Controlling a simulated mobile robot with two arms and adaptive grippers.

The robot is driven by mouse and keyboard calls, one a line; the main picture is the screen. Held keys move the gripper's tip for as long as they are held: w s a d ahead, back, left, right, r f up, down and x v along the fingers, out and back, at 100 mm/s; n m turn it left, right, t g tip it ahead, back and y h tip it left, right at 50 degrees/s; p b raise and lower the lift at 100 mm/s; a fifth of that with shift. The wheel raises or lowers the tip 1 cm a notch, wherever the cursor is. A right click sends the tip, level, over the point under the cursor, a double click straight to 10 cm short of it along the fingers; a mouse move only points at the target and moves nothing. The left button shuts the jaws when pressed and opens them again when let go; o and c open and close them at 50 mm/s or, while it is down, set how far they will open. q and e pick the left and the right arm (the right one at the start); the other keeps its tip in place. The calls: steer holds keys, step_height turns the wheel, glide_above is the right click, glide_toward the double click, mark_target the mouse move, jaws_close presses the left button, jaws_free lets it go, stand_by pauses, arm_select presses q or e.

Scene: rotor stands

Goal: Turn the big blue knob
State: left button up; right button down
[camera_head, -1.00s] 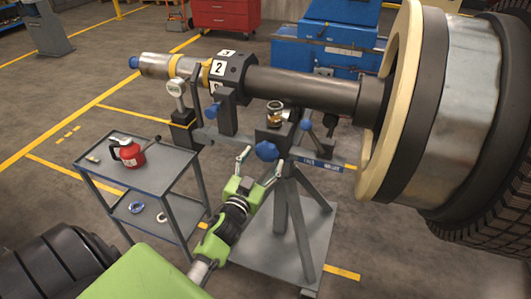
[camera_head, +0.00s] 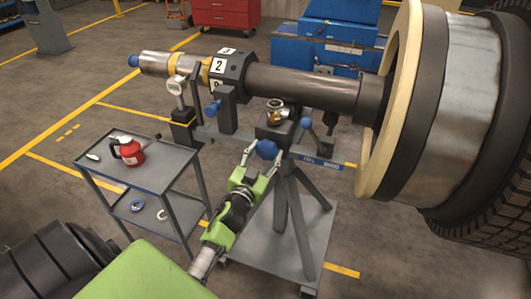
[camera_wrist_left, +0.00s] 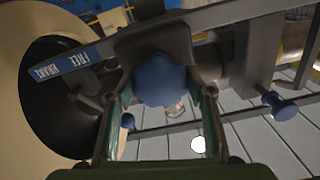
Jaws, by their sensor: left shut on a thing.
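The big blue knob (camera_head: 266,149) sits on the front of the stand's dark block (camera_head: 274,128), below the long rotor shaft (camera_head: 300,86). My left gripper (camera_head: 264,153) has its two fingers on either side of the knob and is shut on it. In the left wrist view the knob (camera_wrist_left: 160,80) fills the space between the fingertips, and the green-padded fingers (camera_wrist_left: 160,100) flank it. My right gripper is not in view.
Smaller blue knobs show at the left (camera_head: 213,109) and right (camera_head: 306,123) of the block. A grey cart (camera_head: 175,178) with a red can (camera_head: 131,152) stands at left. A large wheel (camera_head: 470,110) is at right.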

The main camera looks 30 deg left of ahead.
arm_select(q)
steer(key=shift+m, duration=0.4)
steer(key=m, duration=0.3)
steer(key=shift+m, duration=0.3)
steer(key=m, duration=0.4)
steer(key=shift+m, duration=0.3)
steer(key=o, duration=1.1)
